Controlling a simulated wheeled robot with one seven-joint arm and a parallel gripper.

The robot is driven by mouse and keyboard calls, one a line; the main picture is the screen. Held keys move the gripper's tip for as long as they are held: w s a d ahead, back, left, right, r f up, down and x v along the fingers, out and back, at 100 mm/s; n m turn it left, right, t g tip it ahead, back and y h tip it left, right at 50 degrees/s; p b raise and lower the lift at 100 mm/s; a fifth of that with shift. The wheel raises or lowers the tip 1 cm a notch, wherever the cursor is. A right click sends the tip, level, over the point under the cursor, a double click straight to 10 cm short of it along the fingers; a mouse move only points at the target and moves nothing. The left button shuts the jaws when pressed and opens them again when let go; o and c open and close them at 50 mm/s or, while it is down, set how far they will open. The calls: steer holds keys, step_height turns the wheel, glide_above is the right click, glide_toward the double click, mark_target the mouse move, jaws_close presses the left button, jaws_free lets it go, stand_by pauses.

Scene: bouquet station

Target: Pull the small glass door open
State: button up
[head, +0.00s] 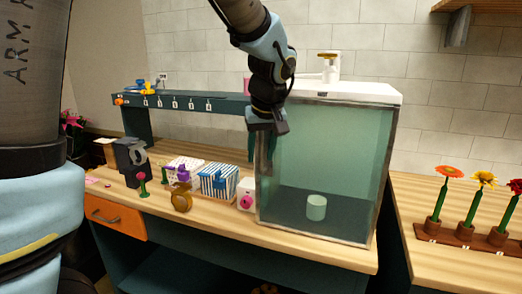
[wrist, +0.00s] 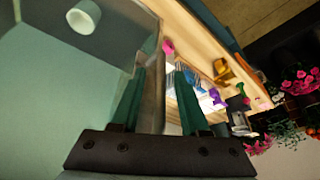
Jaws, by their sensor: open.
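The small glass door (head: 325,160) is the pale green front pane of a glass case on the wooden counter. It looks closed, flush with its frame. My gripper (head: 259,150) is at the door's left edge, fingers pointing down and forward. In the wrist view my gripper (wrist: 160,74) has its two dark green fingers apart. A grey upright strip (wrist: 152,95), a handle or frame edge, shows between them with gaps visible. Whether either finger touches it, I cannot tell. The door pane (wrist: 70,90) fills the left of the wrist view. My gripper hides part of the door's left edge.
A white cup (head: 316,207) stands inside the case. Flowers in a wooden rack (head: 465,236) stand right. The counter's front strip is narrow.

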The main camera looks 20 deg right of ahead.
jaws_close()
stand_by(0.3)
stand_by(1.1)
